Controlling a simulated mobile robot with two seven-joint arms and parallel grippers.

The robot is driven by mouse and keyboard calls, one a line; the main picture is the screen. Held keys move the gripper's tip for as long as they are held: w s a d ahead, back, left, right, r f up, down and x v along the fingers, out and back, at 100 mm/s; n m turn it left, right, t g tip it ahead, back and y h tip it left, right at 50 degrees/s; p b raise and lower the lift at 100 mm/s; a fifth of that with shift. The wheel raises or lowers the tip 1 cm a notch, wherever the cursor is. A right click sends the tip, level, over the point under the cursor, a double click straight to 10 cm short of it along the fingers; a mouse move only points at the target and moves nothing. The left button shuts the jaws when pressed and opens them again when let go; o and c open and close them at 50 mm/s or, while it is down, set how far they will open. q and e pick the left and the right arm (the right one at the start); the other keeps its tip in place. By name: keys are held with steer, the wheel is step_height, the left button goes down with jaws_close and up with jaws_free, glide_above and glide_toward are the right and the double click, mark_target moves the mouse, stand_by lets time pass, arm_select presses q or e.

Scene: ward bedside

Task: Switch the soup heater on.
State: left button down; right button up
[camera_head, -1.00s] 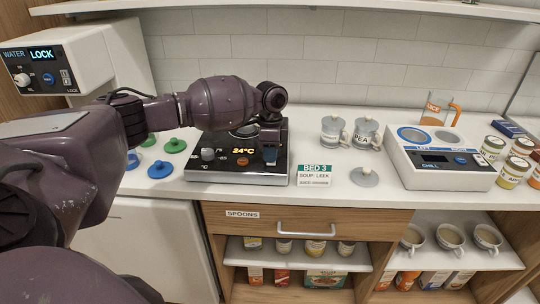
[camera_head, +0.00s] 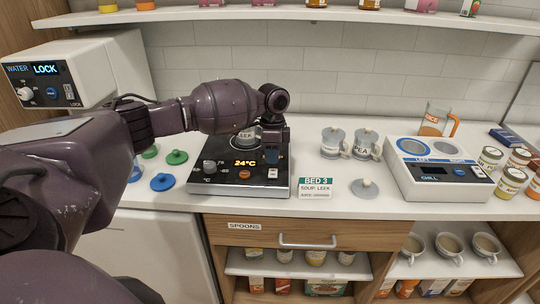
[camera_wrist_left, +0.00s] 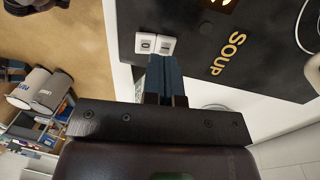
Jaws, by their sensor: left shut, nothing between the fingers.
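The soup heater (camera_head: 205,185) is a black and silver unit on the counter, with a lit orange 24°C display, a knob (camera_head: 209,167) and a small white switch (camera_head: 272,173) at its front right. A grey mug labelled LEEK (camera_head: 246,136) stands on it, partly hidden by my arm. My left gripper (camera_head: 272,156) is shut and empty, its dark blue fingers pointing down above the switch. In the left wrist view the fingertips (camera_wrist_left: 165,66) are close to the white rocker switch (camera_wrist_left: 155,44), marked 0 on one half; contact cannot be told. My right gripper is not in view.
The white chill unit (camera_head: 440,195) stands to the right. Between lie a BED 3 card (camera_head: 327,187), a grey lid (camera_head: 365,189) and two lidded mugs (camera_head: 335,143). Coloured lids (camera_head: 162,182) lie left, near the water dispenser (camera_head: 90,75). Several jars (camera_head: 510,180) stand far right.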

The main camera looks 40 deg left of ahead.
mark_target(272, 167)
arm_select(q)
step_height(272, 167, up, 2)
steer(key=shift+w+r+p, duration=0.1)
steer(key=shift+p, duration=0.65)
step_height(272, 167, up, 9)
steer(key=w+a, duration=0.1)
steer(key=w, duration=0.1)
steer(key=shift+a+b, duration=0.2)
steer(key=shift+b, duration=0.15)
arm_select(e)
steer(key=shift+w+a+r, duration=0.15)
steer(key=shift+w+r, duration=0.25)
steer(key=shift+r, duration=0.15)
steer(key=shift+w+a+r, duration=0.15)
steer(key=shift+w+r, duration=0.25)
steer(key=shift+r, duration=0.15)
arm_select(q)
steer(key=shift+w, duration=0.1)
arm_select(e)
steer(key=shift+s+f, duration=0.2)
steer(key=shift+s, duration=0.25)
